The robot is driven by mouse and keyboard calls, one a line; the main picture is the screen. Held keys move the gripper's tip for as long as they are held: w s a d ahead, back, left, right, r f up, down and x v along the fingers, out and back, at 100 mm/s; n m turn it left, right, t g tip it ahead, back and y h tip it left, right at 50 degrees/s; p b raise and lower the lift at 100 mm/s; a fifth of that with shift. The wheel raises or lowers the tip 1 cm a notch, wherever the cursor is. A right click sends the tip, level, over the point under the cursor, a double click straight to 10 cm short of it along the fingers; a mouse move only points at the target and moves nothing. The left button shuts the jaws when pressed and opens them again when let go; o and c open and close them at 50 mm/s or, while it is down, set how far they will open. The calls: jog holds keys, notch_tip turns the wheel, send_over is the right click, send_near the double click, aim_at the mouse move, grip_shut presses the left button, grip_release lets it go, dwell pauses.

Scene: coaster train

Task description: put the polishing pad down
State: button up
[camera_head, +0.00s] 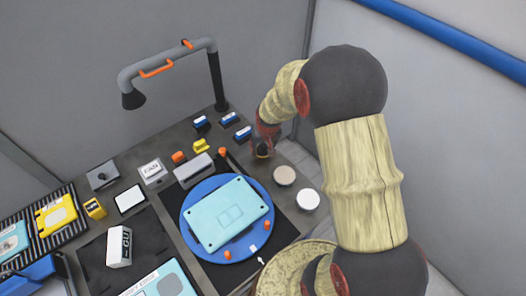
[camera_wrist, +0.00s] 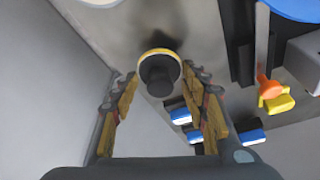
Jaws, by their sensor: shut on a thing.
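The polishing pad (camera_wrist: 160,72) shows in the wrist view as a dark round knob on a pale disc with a yellow rim. My gripper (camera_wrist: 160,84) has a finger on each side of it and is shut on it. In the head view my gripper (camera_head: 264,141) is at the back right of the workbench, and the pad (camera_head: 263,151) shows small and dark below the fingers. The pad is over or on bare bench top; I cannot tell whether it touches.
A beige disc (camera_head: 284,175) and a white disc (camera_head: 307,200) lie nearby, right of a blue round plate (camera_head: 190,239) carrying a teal panel (camera_head: 215,223). Blue-and-white blocks (camera_head: 228,119) and a yellow part (camera_head: 201,146) are to the left. A lamp post (camera_head: 217,80) stands behind.

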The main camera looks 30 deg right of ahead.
jog(key=shift+f, duration=1.2)
jog(key=shift+f, duration=0.15)
jog(key=o, duration=1)
jog(key=s+a+r+p, duration=0.15)
jog(key=s+r, duration=0.25)
jog(key=r, duration=0.5)
jog(key=s+a+r+n+t, duration=0.1)
jog(key=s+a+r, duration=0.2)
jog(key=r, duration=0.6)
jog(key=s+a+r, duration=0.2)
jog(key=s+r, duration=0.2)
jog(key=r, duration=0.4)
jog(key=shift+n+t+y, duration=0.4)
jog(key=shift+n+t, duration=0.2)
jog(key=shift+n, duration=0.2)
jog(key=s+a+r, duration=0.1)
jog(key=s+r, duration=0.1)
jog(key=s, duration=0.2)
jog(key=s+a+r, duration=0.2)
jog(key=s+r, duration=0.1)
jog(key=s, duration=0.2)
jog(key=s+a+r, duration=0.1)
jog(key=s+r, duration=0.2)
jog(key=s, duration=0.2)
jog(key=shift+s+a, duration=0.25)
jog(key=shift+a, duration=0.1)
